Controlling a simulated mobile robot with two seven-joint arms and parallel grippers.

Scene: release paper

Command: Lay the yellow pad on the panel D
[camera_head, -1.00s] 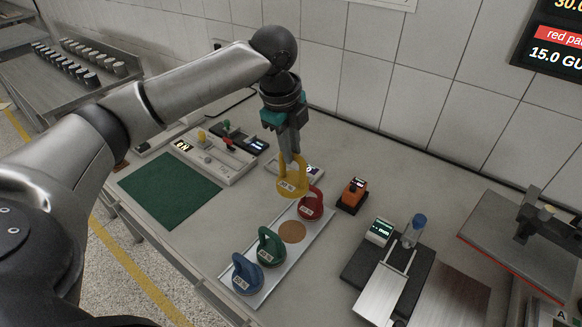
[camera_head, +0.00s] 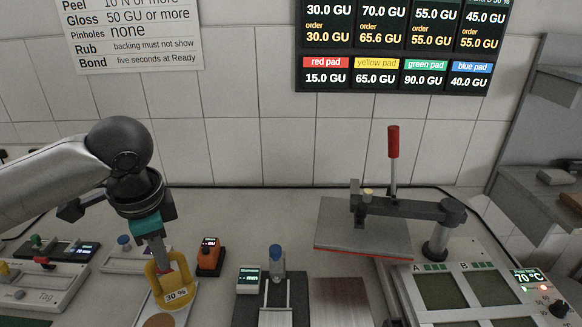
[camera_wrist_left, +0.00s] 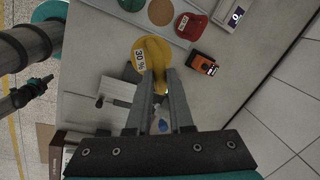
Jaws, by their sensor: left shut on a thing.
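The yellow pad (camera_head: 176,291), marked 30 %, hangs from my left gripper (camera_head: 161,262). The gripper is shut on its handle, above the end of a pale tray with a round tan spot (camera_head: 160,321). In the left wrist view the yellow pad (camera_wrist_left: 147,52) shows between the fingertips (camera_wrist_left: 156,74). Panel A (camera_head: 441,291) and panel B (camera_head: 488,287) are dark squares on the station at the right. No panel marked D shows; the station's near part is cut off by the picture's bottom edge. My right gripper is not in view.
A press with a grey plate (camera_head: 350,226) and a red-knobbed lever (camera_head: 393,155) stands left of the panels. An orange meter (camera_head: 209,257) and a black stand with a blue-capped vial (camera_head: 277,258) are between. The red pad (camera_wrist_left: 191,26) is beside the tan spot.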

